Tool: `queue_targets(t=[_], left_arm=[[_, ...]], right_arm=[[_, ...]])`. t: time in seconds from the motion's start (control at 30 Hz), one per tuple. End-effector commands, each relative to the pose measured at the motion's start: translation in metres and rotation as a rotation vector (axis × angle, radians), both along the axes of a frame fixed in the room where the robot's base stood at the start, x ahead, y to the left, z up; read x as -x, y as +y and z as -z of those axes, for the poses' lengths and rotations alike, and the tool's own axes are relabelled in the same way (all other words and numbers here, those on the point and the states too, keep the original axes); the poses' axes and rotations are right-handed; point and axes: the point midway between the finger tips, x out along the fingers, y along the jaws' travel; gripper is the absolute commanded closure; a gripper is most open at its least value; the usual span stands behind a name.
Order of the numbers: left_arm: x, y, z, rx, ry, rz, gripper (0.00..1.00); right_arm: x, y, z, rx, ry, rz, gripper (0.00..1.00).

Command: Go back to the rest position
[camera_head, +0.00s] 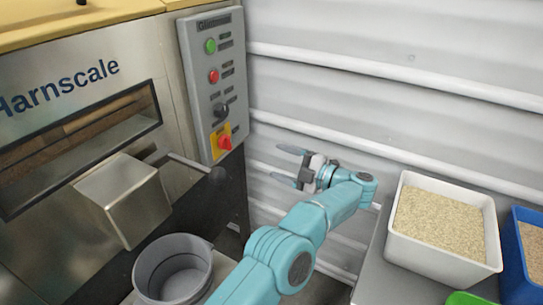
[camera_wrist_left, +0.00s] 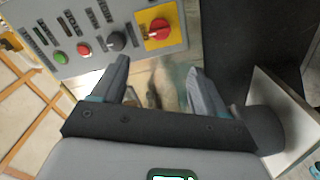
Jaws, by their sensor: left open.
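My left arm reaches up from the bottom middle of the head view. Its gripper (camera_head: 286,165) is open, pointing left toward the machine, just right of the control panel's lower part. In the left wrist view the two fingers (camera_wrist_left: 157,85) stand apart with nothing between them. The grey control panel (camera_head: 213,88) has a green button, a red button, a black knob and a red switch on a yellow plate (camera_head: 223,141). The panel also shows beyond the fingers in the wrist view (camera_wrist_left: 88,18). My right gripper does not show.
The Harnscale hopper machine (camera_head: 88,75) fills the left, with a metal chute (camera_head: 124,199) and a black-knobbed lever (camera_head: 217,176). A grey bucket (camera_head: 172,270) stands below. At right, a white bin of grain (camera_head: 443,220) and a blue bin (camera_head: 518,285) stand on a grey table.

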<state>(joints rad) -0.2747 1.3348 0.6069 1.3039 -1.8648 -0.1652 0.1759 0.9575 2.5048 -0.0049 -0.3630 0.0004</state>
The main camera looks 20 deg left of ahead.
Motion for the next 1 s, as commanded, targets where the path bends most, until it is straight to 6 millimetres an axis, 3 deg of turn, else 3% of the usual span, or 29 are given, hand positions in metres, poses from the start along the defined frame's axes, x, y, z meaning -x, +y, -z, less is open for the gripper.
queue_targets(t=[0.47, 0.63, 0.73, 0.83, 0.93, 1.0], left_arm=[[-0.001, -0.001, 0.001, -0.003, 0.002, 0.004, 0.27], [-0.026, 0.010, 0.019, -0.089, 0.094, 0.160, 0.27], [-0.054, 0.014, 0.054, -0.169, 0.240, 0.393, 0.27], [-0.069, 0.006, 0.111, -0.202, 0.430, 0.675, 0.27], [-0.055, -0.011, 0.182, -0.173, 0.642, 0.963, 0.27], [-0.026, -0.028, 0.232, -0.118, 0.790, 1.158, 0.27]], right_arm=[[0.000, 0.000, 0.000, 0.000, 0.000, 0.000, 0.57], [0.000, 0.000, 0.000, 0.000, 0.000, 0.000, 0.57], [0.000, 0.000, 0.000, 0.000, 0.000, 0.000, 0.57], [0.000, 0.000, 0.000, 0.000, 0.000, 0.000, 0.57], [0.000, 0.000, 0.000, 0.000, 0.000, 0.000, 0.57], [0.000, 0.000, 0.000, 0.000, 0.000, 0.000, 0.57]])
